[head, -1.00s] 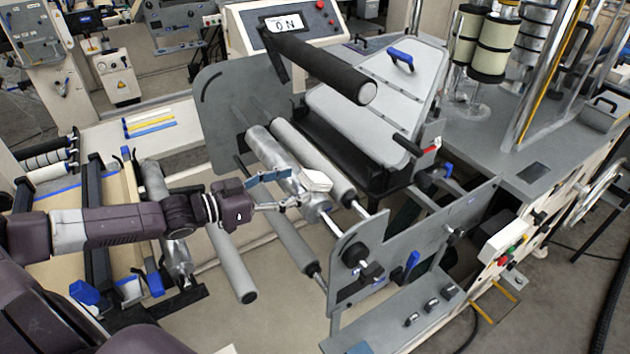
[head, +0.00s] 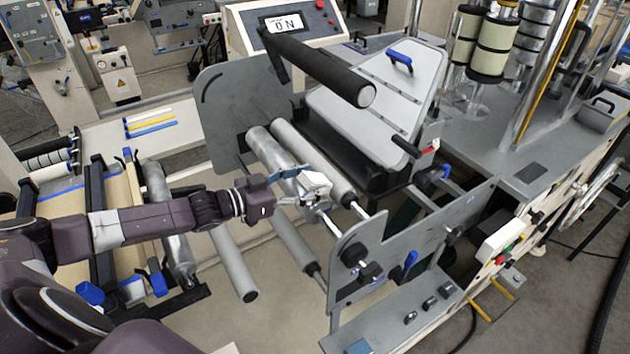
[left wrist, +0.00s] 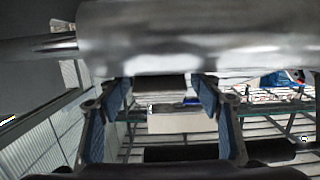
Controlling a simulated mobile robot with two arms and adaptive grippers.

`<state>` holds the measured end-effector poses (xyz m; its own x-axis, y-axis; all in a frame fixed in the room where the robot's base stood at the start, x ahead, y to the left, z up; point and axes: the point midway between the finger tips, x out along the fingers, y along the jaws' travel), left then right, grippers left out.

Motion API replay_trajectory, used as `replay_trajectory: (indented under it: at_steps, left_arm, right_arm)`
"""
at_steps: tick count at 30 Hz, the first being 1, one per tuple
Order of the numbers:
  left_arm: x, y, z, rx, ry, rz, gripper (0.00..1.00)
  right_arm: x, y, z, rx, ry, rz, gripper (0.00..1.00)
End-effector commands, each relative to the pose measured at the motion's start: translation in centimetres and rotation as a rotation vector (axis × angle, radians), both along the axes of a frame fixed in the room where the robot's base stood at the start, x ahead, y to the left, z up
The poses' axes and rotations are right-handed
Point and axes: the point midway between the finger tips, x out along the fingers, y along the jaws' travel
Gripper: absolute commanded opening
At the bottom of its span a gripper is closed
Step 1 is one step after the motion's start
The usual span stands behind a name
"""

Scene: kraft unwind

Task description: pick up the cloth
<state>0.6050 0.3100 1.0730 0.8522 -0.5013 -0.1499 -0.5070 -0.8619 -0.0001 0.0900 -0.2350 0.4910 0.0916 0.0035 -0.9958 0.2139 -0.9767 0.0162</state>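A small white cloth (head: 319,179) appears to lie on the grey metal roller in the middle of the head view. My left gripper (head: 303,189) reaches in from the left and is right beside the cloth, overlapping it in the picture. I cannot tell whether they touch. In the left wrist view the two blue-padded fingers of the left gripper (left wrist: 160,100) stand wide apart, with no cloth clearly between them. A shiny roller (left wrist: 200,38) fills the top of that view, and I cannot make out the cloth there. My right gripper is not in view.
A black padded roller (head: 320,70) juts out above. A grey side plate (head: 370,240) stands to the right of the gripper, and another grey plate (head: 215,110) stands behind. Another grey roller (head: 235,265) lies below my left arm.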

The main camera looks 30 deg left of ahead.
Motion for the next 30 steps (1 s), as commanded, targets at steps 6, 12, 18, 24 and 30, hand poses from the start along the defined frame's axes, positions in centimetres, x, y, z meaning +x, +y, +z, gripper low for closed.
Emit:
replay_trajectory:
  at_steps: [6, 12, 18, 24, 30]
  left_arm:
    - [0.0, 0.0, 0.0, 0.000, 0.000, 0.000, 0.33]
    - [0.0, 0.0, 0.0, -0.001, -0.001, 0.000, 0.17]
    - [0.0, 0.0, 0.2, 0.000, -0.001, 0.000, 0.17]
    - [0.0, 0.1, 1.9, 0.000, -0.004, -0.001, 0.17]
    - [-0.1, 0.0, 6.2, 0.004, -0.006, -0.003, 0.17]
  right_arm:
    - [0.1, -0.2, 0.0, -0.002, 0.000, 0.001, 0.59]
    - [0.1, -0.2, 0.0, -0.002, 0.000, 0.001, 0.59]
    - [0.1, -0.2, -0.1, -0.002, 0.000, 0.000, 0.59]
    - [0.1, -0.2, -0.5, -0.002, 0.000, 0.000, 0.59]
    - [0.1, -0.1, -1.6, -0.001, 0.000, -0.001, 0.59]
